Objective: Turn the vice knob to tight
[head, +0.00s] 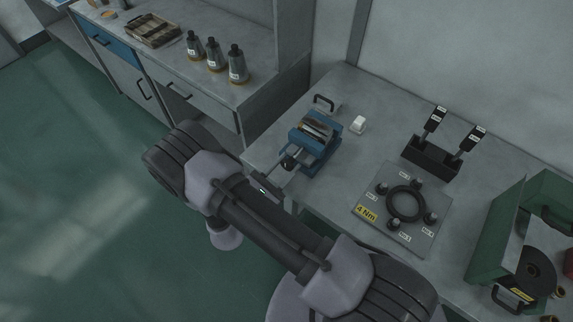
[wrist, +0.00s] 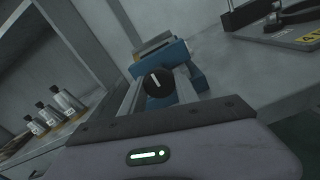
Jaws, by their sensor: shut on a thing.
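The blue vice (head: 312,138) stands on the grey bench near its left edge, and its blue body also shows in the wrist view (wrist: 172,53). Its round black knob (wrist: 157,84) faces the wrist camera and bears a white line that points up and slightly left. In the head view the knob (head: 288,161) is small and partly hidden by my fingers. My gripper (head: 284,166) reaches the knob from the front left. In the wrist view my gripper's fingers (wrist: 158,80) lie on both sides of the knob, shut on it.
A plate with a black ring and labelled posts (head: 374,228) lies right of the vice. A black stand with two handles (head: 432,157) is behind it. A green case (head: 538,190) is at the right. Several bottles (head: 214,55) stand on the left cabinet.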

